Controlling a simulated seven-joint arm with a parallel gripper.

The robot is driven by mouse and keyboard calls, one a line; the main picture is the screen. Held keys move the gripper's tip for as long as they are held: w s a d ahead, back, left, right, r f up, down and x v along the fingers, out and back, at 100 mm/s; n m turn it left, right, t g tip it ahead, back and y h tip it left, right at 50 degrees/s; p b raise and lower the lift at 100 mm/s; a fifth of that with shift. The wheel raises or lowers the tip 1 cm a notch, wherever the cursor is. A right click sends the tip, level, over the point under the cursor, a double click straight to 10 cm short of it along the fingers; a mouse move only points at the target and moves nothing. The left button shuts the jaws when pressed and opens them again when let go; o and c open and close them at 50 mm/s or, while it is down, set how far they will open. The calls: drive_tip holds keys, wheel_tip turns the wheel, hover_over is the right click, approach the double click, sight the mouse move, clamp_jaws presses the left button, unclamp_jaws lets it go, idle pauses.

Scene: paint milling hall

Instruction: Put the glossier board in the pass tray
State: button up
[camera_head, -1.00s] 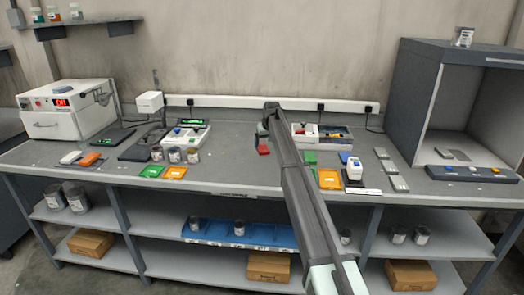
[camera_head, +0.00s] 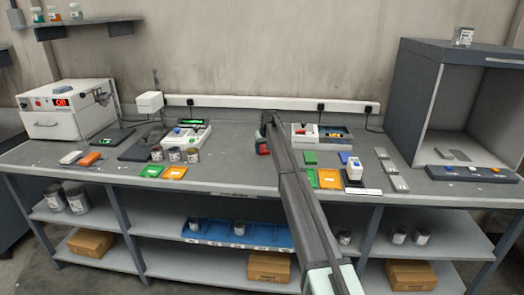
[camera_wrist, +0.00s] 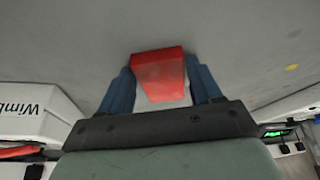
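A red block-like piece (camera_head: 263,149) lies on the bench below my gripper (camera_head: 265,133). In the wrist view the red piece (camera_wrist: 160,75) is between my two blue fingers (camera_wrist: 160,85), which stand apart. A narrow gap shows beside the left finger; I cannot tell whether the right one touches. Flat green (camera_head: 151,171) and orange (camera_head: 175,172) pieces lie at the front left. Another green piece (camera_head: 310,158) and orange piece (camera_head: 329,179) lie right of my arm. Which is the glossier board, and which is the pass tray, I cannot tell.
A white device (camera_head: 354,172) stands beside the right orange piece, with several grey plates (camera_head: 389,166) farther right. A box-like booth (camera_head: 420,110) stands at the right end. Small cans (camera_head: 175,155) and a white oven (camera_head: 68,108) are at left. Centre-left bench is clear.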

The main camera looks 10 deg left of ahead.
drive_tip(key=c, duration=0.7)
drive_tip(key=shift+r, duration=0.1)
